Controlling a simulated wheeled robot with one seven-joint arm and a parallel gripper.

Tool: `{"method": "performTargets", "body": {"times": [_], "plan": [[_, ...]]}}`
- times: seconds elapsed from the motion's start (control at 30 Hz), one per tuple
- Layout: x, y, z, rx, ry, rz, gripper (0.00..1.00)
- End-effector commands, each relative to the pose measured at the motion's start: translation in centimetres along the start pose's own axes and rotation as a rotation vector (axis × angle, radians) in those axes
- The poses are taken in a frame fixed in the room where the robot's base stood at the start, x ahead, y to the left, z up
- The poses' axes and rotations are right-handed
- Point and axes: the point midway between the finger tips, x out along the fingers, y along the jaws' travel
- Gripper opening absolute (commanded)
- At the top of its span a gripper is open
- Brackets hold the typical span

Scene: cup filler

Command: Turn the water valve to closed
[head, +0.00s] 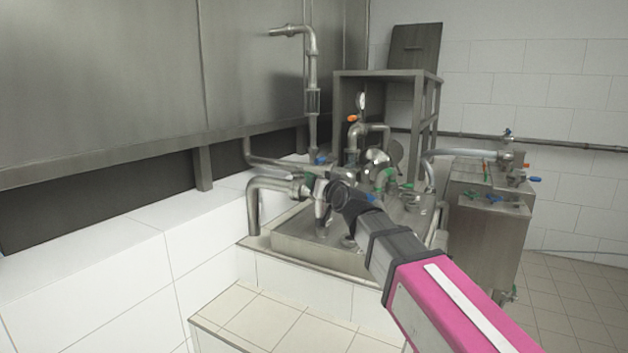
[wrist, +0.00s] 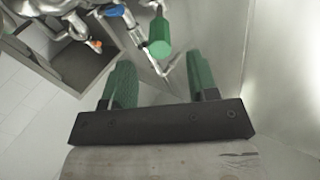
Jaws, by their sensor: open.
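My gripper (wrist: 160,82) is open, its two green fingers apart with nothing between them. In the wrist view a green valve handle (wrist: 160,37) lies just beyond the fingertips, roughly in line with the gap and apart from them. A blue handle (wrist: 115,10) and an orange handle (wrist: 96,46) show farther left. In the head view my gripper (head: 311,187) is among the pipes, near a blue handle (head: 321,160) on the pipework. My arm hides part of the machine. I cannot tell which handle is the water valve.
Bent metal pipes (head: 254,205) rise close to my gripper. A metal frame (head: 388,75) stands behind, with an orange-handled valve (head: 352,118). A steel cabinet (head: 489,233) with several valves is at right. A tiled ledge (head: 275,320) is in front. The floor (head: 570,310) at right is clear.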

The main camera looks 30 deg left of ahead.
Motion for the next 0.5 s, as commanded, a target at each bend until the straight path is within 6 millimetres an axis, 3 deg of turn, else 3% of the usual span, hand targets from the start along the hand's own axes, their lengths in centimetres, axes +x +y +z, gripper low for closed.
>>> {"method": "performTargets", "body": {"times": [0.03, 0.2, 0.5], "plan": [[-1.5, 0.0, 0.1, 0.0, 0.001, 0.0, 0.54], [-3.5, 0.0, 0.0, 0.0, 0.002, 0.0, 0.54], [-3.7, 0.0, 0.0, 0.0, 0.001, 0.0, 0.54]]}}
